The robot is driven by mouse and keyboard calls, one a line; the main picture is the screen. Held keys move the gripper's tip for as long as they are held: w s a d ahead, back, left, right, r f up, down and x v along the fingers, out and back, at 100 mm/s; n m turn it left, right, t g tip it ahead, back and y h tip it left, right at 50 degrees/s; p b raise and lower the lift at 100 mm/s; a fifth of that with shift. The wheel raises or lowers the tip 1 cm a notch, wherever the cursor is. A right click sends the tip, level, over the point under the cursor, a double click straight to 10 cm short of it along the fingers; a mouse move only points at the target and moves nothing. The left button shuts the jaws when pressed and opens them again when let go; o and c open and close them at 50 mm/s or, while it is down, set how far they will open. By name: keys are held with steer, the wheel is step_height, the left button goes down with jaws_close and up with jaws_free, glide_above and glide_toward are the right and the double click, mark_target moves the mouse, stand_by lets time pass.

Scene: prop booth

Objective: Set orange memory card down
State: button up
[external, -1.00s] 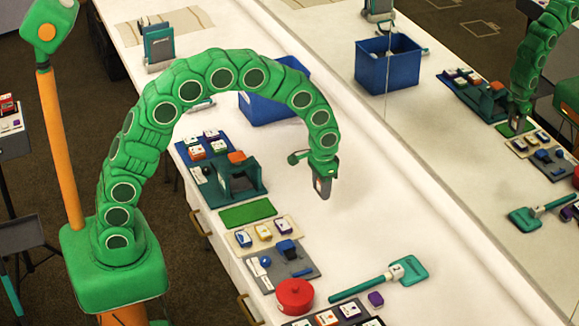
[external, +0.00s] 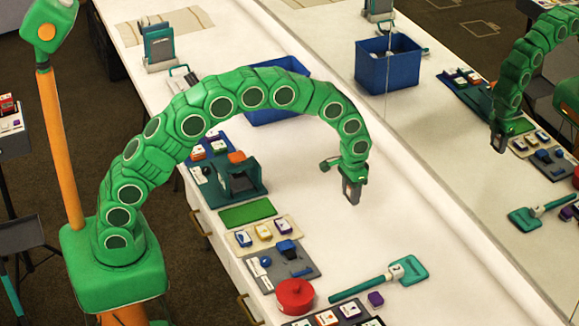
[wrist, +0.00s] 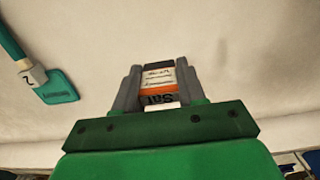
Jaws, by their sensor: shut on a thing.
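My gripper (external: 352,192) hangs above the white counter, to the right of the green mat, at the end of my green arm. In the wrist view my gripper (wrist: 158,88) is shut on the orange memory card (wrist: 158,90), which has a white label with dark print. The card sits between the two grey fingers, with bare counter behind it. In the external view the card is too small to make out clearly between the fingers.
A green mat (external: 247,214), card trays (external: 263,234) and a blue bin (external: 278,95) line the counter. The counter beneath my gripper is clear. A mirror (external: 470,150) runs along the right.

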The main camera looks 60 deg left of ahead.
glide_above(363, 219)
steer(key=shift+s+d+f, duration=0.1)
steer(key=shift+f, duration=4.3)
steer(key=shift+f, duration=0.1)
steer(key=o, duration=1)
steer(key=shift+o, duration=0.2)
